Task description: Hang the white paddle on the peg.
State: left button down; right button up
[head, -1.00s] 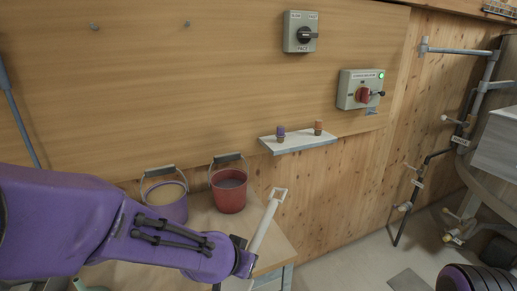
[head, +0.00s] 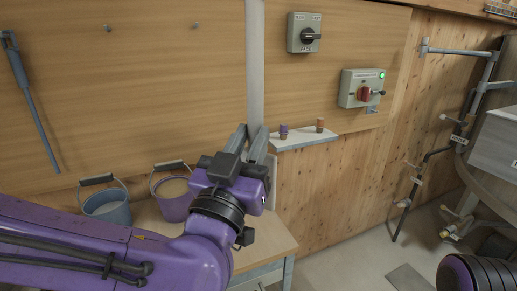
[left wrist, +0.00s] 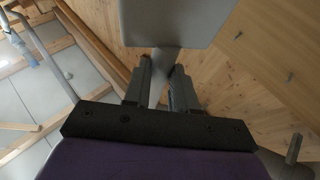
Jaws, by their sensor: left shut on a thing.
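My left gripper (head: 247,140) is shut on the white paddle (head: 256,60), which stands upright in front of the wooden wall board and runs out of the top of the head view. In the left wrist view the paddle's wide pale part (left wrist: 175,20) lies beyond the fingers, and its narrow shaft passes between the fingertips (left wrist: 159,80). Two small pegs stick out of the board, a left one (head: 107,28) and a right one (head: 195,25), both left of the paddle. Pegs also show in the left wrist view (left wrist: 238,35). My right gripper is not in view.
A grey-blue tool (head: 30,100) hangs on the board at far left. A blue bucket (head: 107,207) and a purple bucket (head: 173,203) stand on the table (head: 262,240). A small shelf (head: 305,141) with two small items and two switch boxes (head: 304,33) (head: 361,89) are to the right.

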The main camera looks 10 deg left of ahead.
pick_arm(q)
jog(key=w+a+p, duration=0.1)
jog(key=w+a, duration=0.7)
jog(key=w, duration=0.3)
jog(key=shift+w, duration=0.4)
